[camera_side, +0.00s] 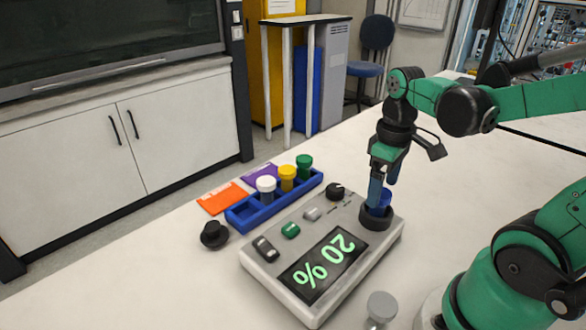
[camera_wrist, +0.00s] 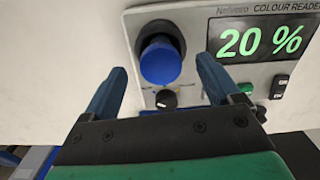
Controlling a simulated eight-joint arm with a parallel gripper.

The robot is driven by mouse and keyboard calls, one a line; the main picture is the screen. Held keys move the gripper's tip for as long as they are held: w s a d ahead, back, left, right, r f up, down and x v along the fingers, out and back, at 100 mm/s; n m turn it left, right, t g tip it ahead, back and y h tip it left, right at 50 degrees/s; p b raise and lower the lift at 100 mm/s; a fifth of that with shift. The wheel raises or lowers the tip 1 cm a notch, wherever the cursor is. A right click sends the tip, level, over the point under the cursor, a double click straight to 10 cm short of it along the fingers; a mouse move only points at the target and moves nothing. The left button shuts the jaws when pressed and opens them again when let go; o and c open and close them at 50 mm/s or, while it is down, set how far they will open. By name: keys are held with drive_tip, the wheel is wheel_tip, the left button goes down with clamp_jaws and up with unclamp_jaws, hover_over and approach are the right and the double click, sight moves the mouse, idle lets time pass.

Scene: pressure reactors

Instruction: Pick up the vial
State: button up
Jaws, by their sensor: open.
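A blue-capped vial (camera_wrist: 160,62) stands in the round black socket (camera_wrist: 151,30) of the colour reader (camera_wrist: 195,25). In the side view the vial's blue cap (camera_side: 385,197) shows just above the socket (camera_side: 376,219), partly hidden by my finger. My gripper (camera_side: 383,194) points down over the socket with its fingers around the cap's height. In the wrist view my gripper (camera_wrist: 161,66) is open, one finger on each side of the cap, with gaps between. The vial's lower part is hidden.
The reader (camera_side: 290,245) shows 20 % and has a knob and several buttons. A blue rack (camera_side: 243,219) holds white-, yellow- and green-capped vials. A black lid-like piece (camera_side: 214,234) and a grey cylinder (camera_side: 381,306) stand nearby.

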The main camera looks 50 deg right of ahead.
drive_tip(key=shift+f, duration=1.4)
clamp_jaws()
drive_tip(key=shift+r, duration=0.2)
